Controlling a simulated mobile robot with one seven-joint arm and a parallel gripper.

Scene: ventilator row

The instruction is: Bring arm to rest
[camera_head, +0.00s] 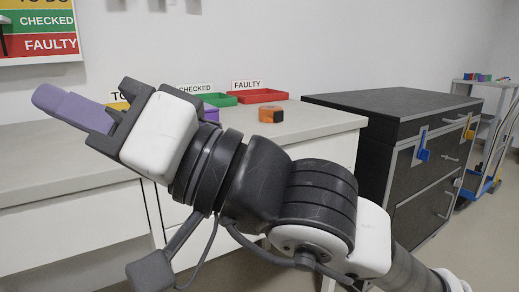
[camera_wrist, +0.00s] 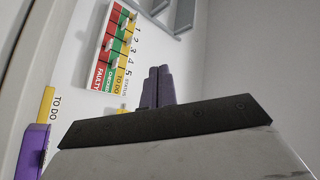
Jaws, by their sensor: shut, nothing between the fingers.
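My arm stretches across the front of the head view, and my gripper (camera_head: 48,98) points to the upper left above the worktop. Its purple fingers are together and hold nothing. In the wrist view the gripper (camera_wrist: 158,74) shows the two fingers side by side with no gap, against the white wall. The grey worktop (camera_head: 32,155) lies below and behind the gripper; the arm hides part of it.
Green (camera_head: 245,98) and red (camera_head: 265,96) trays stand at the back of the worktop. An orange and dark block (camera_head: 271,115) sits in front of them. A black drawer cabinet (camera_head: 400,102) stands to the right. A status board (camera_head: 42,30) hangs on the wall.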

